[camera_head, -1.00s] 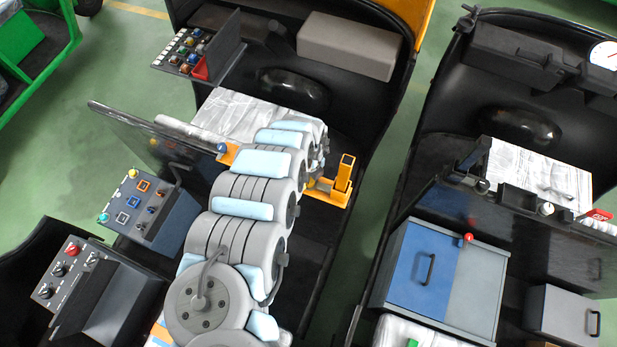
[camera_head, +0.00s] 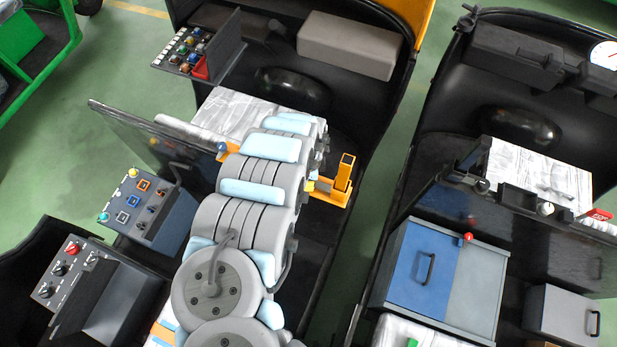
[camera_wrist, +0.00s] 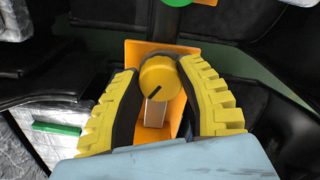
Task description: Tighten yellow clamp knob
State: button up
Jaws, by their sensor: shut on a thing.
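The yellow clamp knob (camera_wrist: 160,77) is round with a dark line on its face. It shows in the middle of the wrist view, in front of an orange clamp body (camera_wrist: 140,52). My gripper (camera_wrist: 160,75) has its two yellow-ribbed fingers on either side of the knob, shut on it. In the head view an orange bracket (camera_head: 341,184) stands at the right of my arm's far end. My arm hides the gripper and the knob in that view.
A silver-wrapped seat (camera_head: 225,112) lies behind my arm. A panel of small knobs (camera_head: 190,50) is at the upper left, and a control box (camera_head: 150,208) is to the left. A blue and grey cabinet (camera_head: 440,280) stands at the right. Green floor shows between the vehicles.

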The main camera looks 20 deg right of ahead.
jog(key=shift+n, duration=0.6)
jog(key=o, duration=1.2)
jog(key=shift+r, duration=0.1)
